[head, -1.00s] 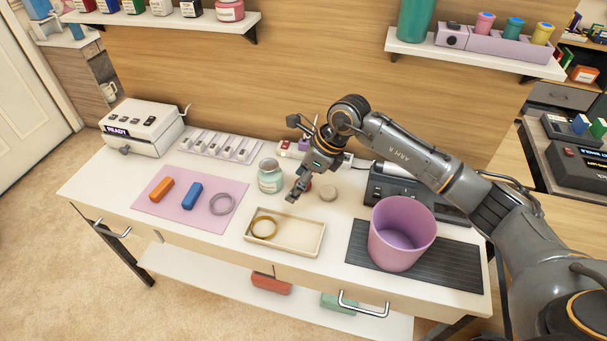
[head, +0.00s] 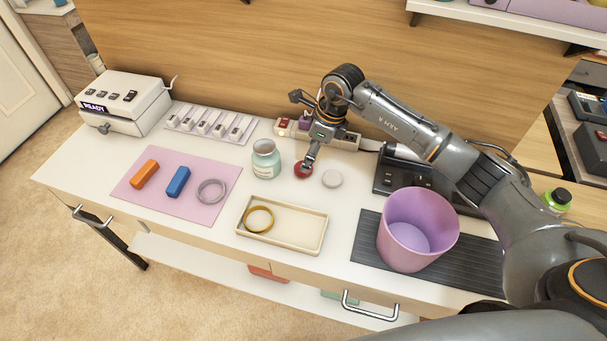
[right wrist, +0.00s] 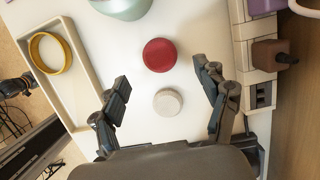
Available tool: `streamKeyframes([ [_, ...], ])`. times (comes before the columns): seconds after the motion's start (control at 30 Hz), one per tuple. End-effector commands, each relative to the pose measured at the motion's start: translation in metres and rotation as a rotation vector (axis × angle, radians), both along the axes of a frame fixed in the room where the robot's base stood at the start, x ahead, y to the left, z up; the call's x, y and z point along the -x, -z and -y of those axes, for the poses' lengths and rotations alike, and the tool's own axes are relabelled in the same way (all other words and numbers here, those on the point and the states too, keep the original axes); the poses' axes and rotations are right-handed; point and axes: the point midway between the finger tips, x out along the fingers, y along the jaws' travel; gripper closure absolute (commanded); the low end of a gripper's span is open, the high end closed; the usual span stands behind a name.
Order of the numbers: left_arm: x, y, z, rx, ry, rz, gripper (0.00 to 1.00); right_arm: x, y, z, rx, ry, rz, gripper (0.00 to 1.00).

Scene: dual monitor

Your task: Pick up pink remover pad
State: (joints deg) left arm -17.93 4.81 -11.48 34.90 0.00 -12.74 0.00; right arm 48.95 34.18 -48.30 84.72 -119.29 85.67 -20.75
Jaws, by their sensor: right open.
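A round red-pink pad (head: 302,171) lies flat on the white desk, right of the teal jar (head: 265,160). A round off-white pad (head: 332,178) lies just to its right. In the right wrist view the red-pink pad (right wrist: 159,55) is just beyond the fingertips and the off-white pad (right wrist: 168,102) is between the fingers. My right gripper (head: 311,155) is open and empty above the pads; both its fingers (right wrist: 162,75) show in the wrist view. The gripper partly covers the red-pink pad in the head view. My left gripper is not in view.
A cream tray (head: 290,243) with a yellow ring (head: 258,219) lies in front. A pink bin (head: 416,255) stands at right on a dark mat (head: 362,240). A power strip (head: 345,141) lies behind. A pink mat (head: 140,195) with blocks and a grey ring is at left.

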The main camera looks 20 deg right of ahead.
Motion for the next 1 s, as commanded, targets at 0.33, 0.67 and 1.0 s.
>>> streamKeyframes([
  [0.33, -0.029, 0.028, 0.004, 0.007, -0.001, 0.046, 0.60, -0.007, 0.042, -0.011, -0.003, -0.001, -0.001, 0.26],
  [0.67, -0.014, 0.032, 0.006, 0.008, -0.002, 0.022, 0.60, -0.010, 0.049, -0.013, -0.002, -0.001, 0.001, 0.26],
  [1.0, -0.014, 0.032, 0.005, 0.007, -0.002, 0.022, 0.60, -0.010, 0.050, -0.013, -0.001, 0.000, 0.001, 0.66],
])
